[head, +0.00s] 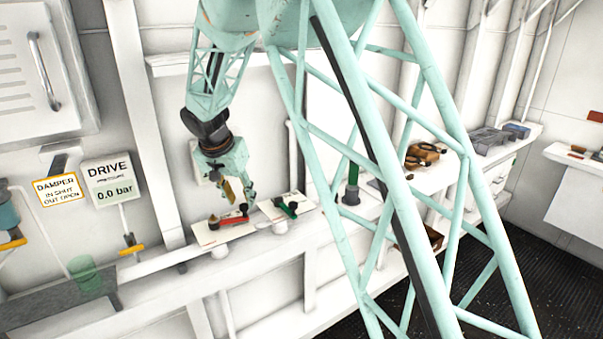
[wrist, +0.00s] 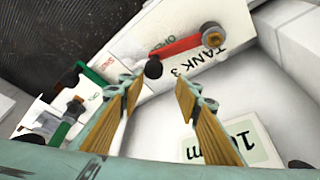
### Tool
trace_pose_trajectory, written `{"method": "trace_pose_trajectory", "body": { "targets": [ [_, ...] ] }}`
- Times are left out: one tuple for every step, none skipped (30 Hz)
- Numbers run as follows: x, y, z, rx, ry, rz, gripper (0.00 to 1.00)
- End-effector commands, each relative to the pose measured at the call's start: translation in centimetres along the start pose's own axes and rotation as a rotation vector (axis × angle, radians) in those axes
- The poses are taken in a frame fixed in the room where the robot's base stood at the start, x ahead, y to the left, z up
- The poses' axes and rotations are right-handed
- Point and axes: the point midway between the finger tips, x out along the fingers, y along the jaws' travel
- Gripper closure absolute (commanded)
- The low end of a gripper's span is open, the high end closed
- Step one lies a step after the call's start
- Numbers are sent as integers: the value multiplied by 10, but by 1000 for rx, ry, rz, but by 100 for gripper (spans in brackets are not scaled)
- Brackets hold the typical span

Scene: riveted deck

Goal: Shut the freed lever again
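A red lever (head: 234,219) with a dark knob is mounted on a white plate on the ledge. In the wrist view the red lever (wrist: 180,48) runs from a pivot at right to a black knob (wrist: 153,68) at left, beside the word OPEN. Its plate (wrist: 205,62) reads TANK 3. A green lever (head: 288,208) sits on a neighbouring plate and also shows at left in the wrist view (wrist: 62,131). My gripper (head: 239,196) is above the red lever. In the wrist view my gripper (wrist: 157,84) is open and empty, its fingertips near the black knob, contact unclear.
A green post (head: 352,185) stands right of the levers. A pale card (wrist: 232,145) lies near the right finger. Brown items (head: 425,154) stand farther right.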

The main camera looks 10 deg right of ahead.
Motion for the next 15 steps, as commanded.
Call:
{"method": "trace_pose_trajectory", "body": {
  "targets": [
    [-7, -1, 0, 1, 1, -3, 70],
    [-10, -1, 0, 1, 1, -3, 70],
    [-15, -1, 0, 2, 1, -2, 70],
    [-19, -1, 0, 2, 1, -2, 70],
    [-22, -1, 0, 2, 2, -2, 70],
    [-27, -1, 0, 1, 2, -2, 70],
    [-30, -1, 0, 1, 2, -2, 70],
    [-34, -1, 0, 0, 1, -1, 70],
    [-38, -1, 0, 0, 1, -1, 70],
    [-42, -1, 0, 0, 1, -1, 70],
    [-46, -1, 0, 0, 1, -2, 70],
    [-51, -1, 0, 1, 1, -2, 70],
    [-54, -1, 0, 1, 1, -2, 70],
    [-58, 0, 1, 1, 0, -1, 70],
    [-62, 0, 1, 1, 0, 0, 70]
  ]
}}
